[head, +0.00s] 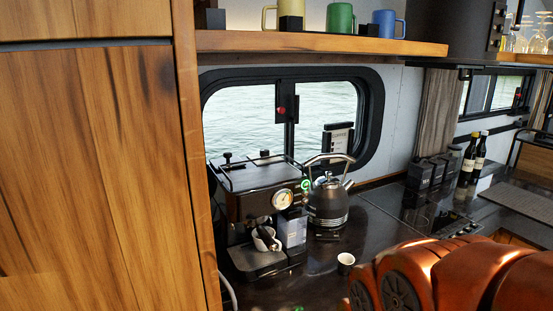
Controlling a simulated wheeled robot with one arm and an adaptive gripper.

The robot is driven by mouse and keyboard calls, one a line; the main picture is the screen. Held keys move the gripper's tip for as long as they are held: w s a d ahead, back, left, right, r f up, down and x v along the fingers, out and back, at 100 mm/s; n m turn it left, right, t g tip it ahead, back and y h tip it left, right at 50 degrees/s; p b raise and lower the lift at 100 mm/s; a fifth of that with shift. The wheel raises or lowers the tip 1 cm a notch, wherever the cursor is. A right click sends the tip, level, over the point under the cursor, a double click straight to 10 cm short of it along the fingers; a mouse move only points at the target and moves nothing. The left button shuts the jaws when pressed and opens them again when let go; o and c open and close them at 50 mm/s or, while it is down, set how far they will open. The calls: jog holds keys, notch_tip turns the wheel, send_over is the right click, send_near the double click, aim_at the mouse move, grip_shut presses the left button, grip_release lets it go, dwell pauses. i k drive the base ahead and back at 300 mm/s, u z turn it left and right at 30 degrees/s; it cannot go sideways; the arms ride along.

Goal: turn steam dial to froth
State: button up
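A black espresso machine (262,200) stands on the dark counter under the window. A round pale-faced gauge or dial (283,199) sits on its front upper right. A small round green-marked part (305,184) shows near its right side; I cannot tell whether this is the steam dial or read any froth mark. A pitcher or cup with a pale rim (264,239) is in the machine's front bay. The orange links at the lower right are my arm, apart from the machine in the picture. My gripper is not in view.
A dark kettle (328,205) stands close to the machine's right. A small cup (346,262) is on the counter in front of the kettle. A wooden cabinet (95,180) closes off the left. A shelf (320,43) with mugs hangs above. Bottles (473,158) stand farther right.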

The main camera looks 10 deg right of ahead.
aim_at(264, 152)
jog(key=k, duration=1.3)
jog(key=z, duration=0.5)
jog(key=i, duration=0.6)
jog(key=z, duration=0.55)
jog(key=i, duration=0.75)
jog(key=u, duration=0.7)
jog(key=i, duration=0.85)
jog(key=u, duration=0.85)
